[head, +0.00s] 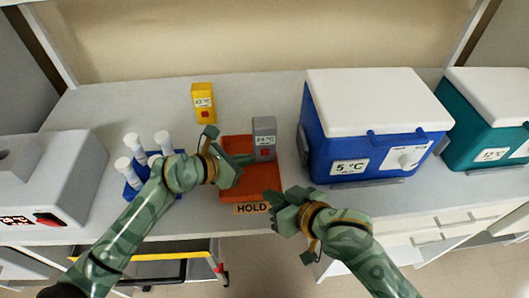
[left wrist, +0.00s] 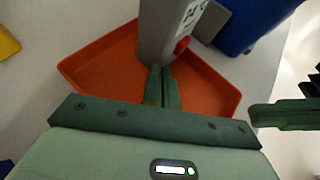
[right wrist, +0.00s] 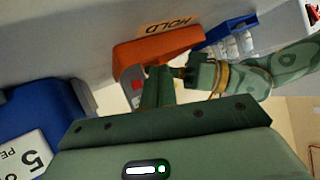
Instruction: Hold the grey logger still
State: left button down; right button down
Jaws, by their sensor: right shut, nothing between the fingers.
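The grey logger (head: 264,136) stands upright in the orange tray (head: 236,188), a label and a red button on its front. The left wrist view shows its lower part (left wrist: 158,35) just beyond my left fingertips. My left gripper (head: 250,159) is at the logger's left side with its fingers together; I cannot tell whether they touch it. My right gripper (head: 270,196) is shut and empty, at the tray's front right, below and apart from the logger. In the right wrist view, part of the logger (right wrist: 130,73) shows behind the right fingers.
A HOLD label (head: 251,208) is at the tray's front. A yellow logger (head: 203,101) stands behind left. A blue rack (head: 131,189) with white-capped tubes is left. A blue cooler (head: 314,145) stands close on the right, a teal cooler (head: 476,135) beyond. A white machine (head: 70,165) is far left.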

pick_arm(q)
jog(key=shift+s+d, duration=0.1)
jog(key=shift+d, duration=0.1)
pick_arm(e)
jog(key=shift+w, duration=0.1)
send_near(257, 155)
jog(key=shift+w+a+f, duration=1)
jog(key=shift+a+f, duration=0.25)
jog(key=shift+a, duration=0.05)
dwell(1.2)
jog(key=shift+w, duration=0.45)
jog(key=shift+w, duration=0.5)
dwell(0.6)
jog(key=shift+s, duration=0.15)
jog(key=shift+s+d, duration=0.1)
jog(key=shift+s, duration=0.7)
jog(key=shift+s, duration=0.1)
